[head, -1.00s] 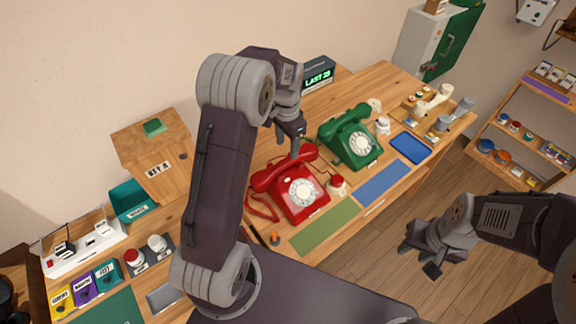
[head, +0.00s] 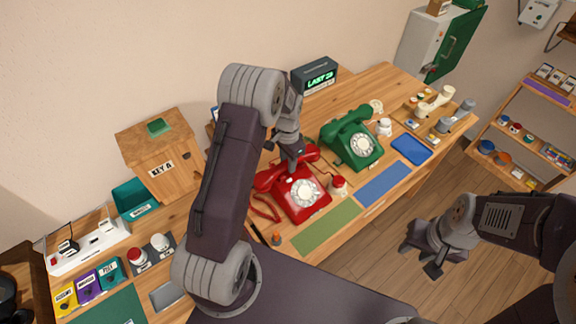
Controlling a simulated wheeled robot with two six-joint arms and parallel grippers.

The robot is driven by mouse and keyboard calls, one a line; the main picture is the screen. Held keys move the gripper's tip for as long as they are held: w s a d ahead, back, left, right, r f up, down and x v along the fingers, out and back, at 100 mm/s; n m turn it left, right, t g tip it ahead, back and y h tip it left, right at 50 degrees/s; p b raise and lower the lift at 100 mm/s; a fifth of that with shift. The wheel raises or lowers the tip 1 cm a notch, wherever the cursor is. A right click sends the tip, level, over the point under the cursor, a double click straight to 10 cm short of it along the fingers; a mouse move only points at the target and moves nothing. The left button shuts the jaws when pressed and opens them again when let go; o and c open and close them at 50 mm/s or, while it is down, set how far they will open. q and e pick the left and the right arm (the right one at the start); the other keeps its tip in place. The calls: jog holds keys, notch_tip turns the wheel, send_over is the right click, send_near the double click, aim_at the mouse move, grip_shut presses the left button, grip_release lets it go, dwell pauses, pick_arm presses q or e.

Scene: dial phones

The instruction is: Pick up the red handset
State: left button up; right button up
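The red phone (head: 305,199) stands on the wooden desk with its red handset (head: 268,181) lying across its top. My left gripper (head: 292,163) points down at the middle of the handset from above and hides part of it. I cannot tell whether its fingers are around the handset or just above it, or how far they are apart. My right gripper (head: 423,262) hangs over the floor at the right, away from the desk, with its fingers apart and nothing between them.
A green phone (head: 351,138) stands close to the right of the red one. A small red-topped jar (head: 337,185) is beside the red phone. A green mat (head: 325,226) and a blue mat (head: 384,183) lie in front. A wooden key box (head: 160,160) stands at the left.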

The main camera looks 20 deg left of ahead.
pick_arm(q)
grip_shut()
jog(key=shift+w+r, duration=0.1)
jog(key=shift+r, duration=0.15)
jog(key=r, duration=0.4)
jog(key=shift+w+d+b, duration=0.1)
jog(key=shift+d+b, duration=0.15)
jog(key=shift+b, duration=0.05)
jog(key=w+d+r, duration=0.1)
jog(key=d+r, duration=0.5)
jog(key=d, duration=0.5)
jog(key=shift+w+r, duration=0.3)
jog(key=shift+w, duration=0.1)
